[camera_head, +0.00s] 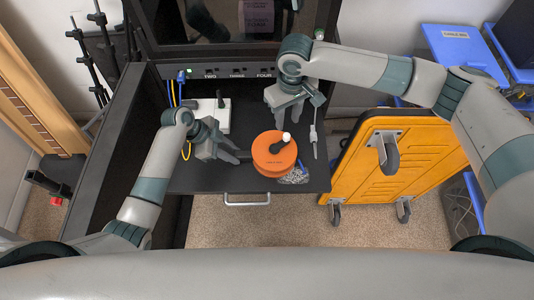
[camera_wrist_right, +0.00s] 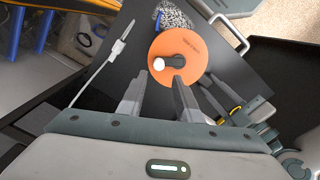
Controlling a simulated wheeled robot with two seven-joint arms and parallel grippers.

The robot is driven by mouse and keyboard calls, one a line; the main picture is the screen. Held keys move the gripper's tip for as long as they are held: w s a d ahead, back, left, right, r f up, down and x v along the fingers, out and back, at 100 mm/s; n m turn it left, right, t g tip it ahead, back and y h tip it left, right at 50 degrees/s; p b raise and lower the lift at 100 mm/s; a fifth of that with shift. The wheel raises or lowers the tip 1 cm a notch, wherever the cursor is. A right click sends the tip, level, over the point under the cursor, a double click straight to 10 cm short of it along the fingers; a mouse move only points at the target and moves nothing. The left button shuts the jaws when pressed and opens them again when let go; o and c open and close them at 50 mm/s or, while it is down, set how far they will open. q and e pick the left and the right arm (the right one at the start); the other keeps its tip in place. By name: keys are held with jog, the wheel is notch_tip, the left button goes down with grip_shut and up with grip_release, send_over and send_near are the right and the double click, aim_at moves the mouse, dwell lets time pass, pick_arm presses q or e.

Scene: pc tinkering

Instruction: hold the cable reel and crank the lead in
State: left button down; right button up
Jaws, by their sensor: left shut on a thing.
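The orange cable reel (camera_head: 272,157) lies flat on the black drawer shelf, with a dark crank arm (camera_head: 279,144) and white knob (camera_head: 287,136) on top. It also shows in the right wrist view (camera_wrist_right: 178,42). My left gripper (camera_head: 238,157) is shut at the reel's left side; the exact contact is hidden. My right gripper (camera_head: 286,117) is open and empty just behind the reel. In the wrist view its fingers (camera_wrist_right: 156,98) stand apart, short of the knob (camera_wrist_right: 159,63). The lead's pale plug end (camera_head: 314,142) lies on the shelf right of the reel.
A clear bag of small parts (camera_head: 296,175) lies by the reel's front right. A white box (camera_head: 211,112) stands behind my left gripper. An orange wheeled cart (camera_head: 365,185) is right of the shelf. The drawer handle (camera_head: 247,202) is at the front.

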aim_at(287, 136)
jog(key=shift+s+d, duration=0.1)
jog(key=shift+d, duration=0.15)
jog(key=shift+f, duration=0.25)
jog(key=shift+f, duration=3.3)
